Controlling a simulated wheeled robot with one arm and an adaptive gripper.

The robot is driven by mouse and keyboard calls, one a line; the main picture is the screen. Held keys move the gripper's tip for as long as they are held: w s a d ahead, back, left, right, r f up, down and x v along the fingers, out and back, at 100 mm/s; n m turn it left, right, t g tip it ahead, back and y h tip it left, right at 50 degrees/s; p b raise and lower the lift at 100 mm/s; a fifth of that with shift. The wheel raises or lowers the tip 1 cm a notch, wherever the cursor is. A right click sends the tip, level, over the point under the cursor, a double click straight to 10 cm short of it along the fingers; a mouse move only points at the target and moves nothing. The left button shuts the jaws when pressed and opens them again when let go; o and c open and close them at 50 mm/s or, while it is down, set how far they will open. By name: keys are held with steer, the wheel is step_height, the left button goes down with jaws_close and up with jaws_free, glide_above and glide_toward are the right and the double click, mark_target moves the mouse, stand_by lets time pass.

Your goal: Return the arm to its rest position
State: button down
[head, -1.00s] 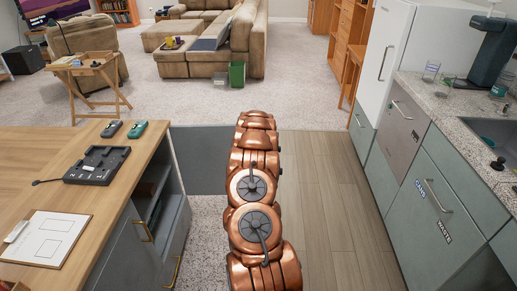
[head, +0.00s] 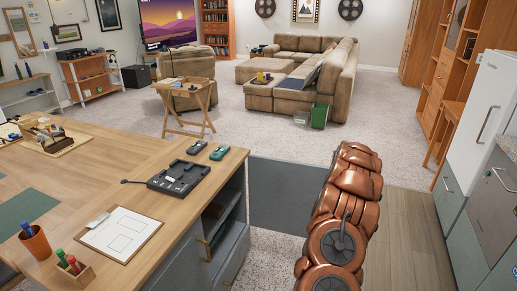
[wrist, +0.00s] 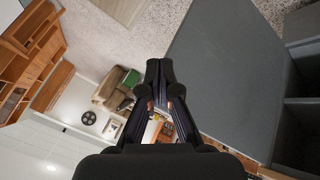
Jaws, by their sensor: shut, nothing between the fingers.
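My arm (head: 340,225) is copper-coloured and rises at the lower right of the head view, over the strip of floor beside the wooden counter. My gripper (wrist: 160,72) shows in the wrist view as two dark fingers, shut with the tips together and nothing between them. The gripper is not visible in the head view. In the wrist view, a grey cabinet side (wrist: 222,75) is close to the right of the fingers. I cannot tell the exact gap to it.
The wooden counter (head: 110,175) holds a black charging dock (head: 181,177), a clipboard (head: 121,232) and a pen cup (head: 35,243). Kitchen cabinets (head: 492,235) stand at the right. A folding tray table (head: 186,103), a sofa (head: 340,75) and a green bin (head: 320,116) stand beyond open carpet (head: 270,135).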

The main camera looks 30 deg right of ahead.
steer(key=w+a+r+y, duration=0.1)
steer(key=w+a+r, duration=0.15)
steer(key=a, duration=0.45)
steer(key=w+a+r+n+y+p, duration=0.1)
steer(key=w+a+r, duration=0.1)
steer(key=a+r, duration=0.35)
steer(key=w+a+r+y, duration=0.1)
steer(key=w+a+r, duration=0.1)
steer(key=a, duration=0.7)
steer(key=s+a+r+n+y+p, duration=0.1)
steer(key=s+a+r, duration=0.25)
steer(key=a, duration=0.65)
steer(key=s+a+r+y, duration=0.15)
steer(key=a+r, duration=0.25)
steer(key=a, duration=0.6)
steer(key=s+a+r+n+g+p, duration=0.1)
steer(key=s+a+r+g, duration=0.25)
steer(key=s+a, duration=1.1)
steer(key=s+a+g, duration=0.1)
steer(key=s+a, duration=0.3)
steer(key=s, duration=0.5)
steer(key=s+a+r+g+p, duration=0.1)
steer(key=s+a, duration=0.2)
steer(key=s, duration=0.7)
steer(key=shift+a+r+y, duration=0.3)
steer(key=shift+a+y, duration=0.1)
steer(key=shift+y, duration=0.05)
